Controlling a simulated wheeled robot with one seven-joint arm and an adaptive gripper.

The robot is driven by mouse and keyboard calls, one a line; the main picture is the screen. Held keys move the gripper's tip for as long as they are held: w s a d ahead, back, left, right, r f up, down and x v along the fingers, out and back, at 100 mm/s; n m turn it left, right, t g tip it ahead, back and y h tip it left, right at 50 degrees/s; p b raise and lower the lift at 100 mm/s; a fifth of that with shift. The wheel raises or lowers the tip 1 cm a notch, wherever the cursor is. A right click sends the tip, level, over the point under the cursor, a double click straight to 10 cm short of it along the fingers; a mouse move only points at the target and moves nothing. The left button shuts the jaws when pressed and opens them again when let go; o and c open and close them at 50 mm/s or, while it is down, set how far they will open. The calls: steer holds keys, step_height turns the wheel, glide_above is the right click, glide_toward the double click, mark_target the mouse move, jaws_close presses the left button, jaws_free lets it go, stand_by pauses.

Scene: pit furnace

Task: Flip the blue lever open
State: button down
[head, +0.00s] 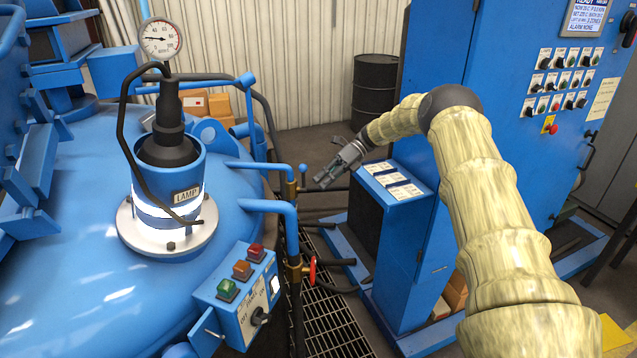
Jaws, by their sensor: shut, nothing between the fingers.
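A small blue lever (303,170) stands upright beside the brass valve body (291,188) on the vertical pipe, right of the blue furnace vessel. A red handle (312,270) sits on a second brass valve lower on the same pipework. My gripper (319,184) is shut and empty, just right of the blue lever in the picture. It points down and to the left. I cannot tell from this one view whether it touches the lever or how far apart they are in depth.
A control box (240,298) with green, orange and red buttons stands in front. Blue pipes run from the vessel (75,265) to the valves. A blue cabinet (480,140) stands close on the right. A black drum (374,92) is behind. Grating (335,325) lies below.

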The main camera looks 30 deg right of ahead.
steer(key=f+b+v, duration=0.1)
steer(key=b+v, duration=0.2)
steer(key=v, duration=0.5)
steer(key=shift+w+d+f, duration=0.3)
steer(key=shift+w+d, duration=0.1)
steer(key=shift+d, duration=0.1)
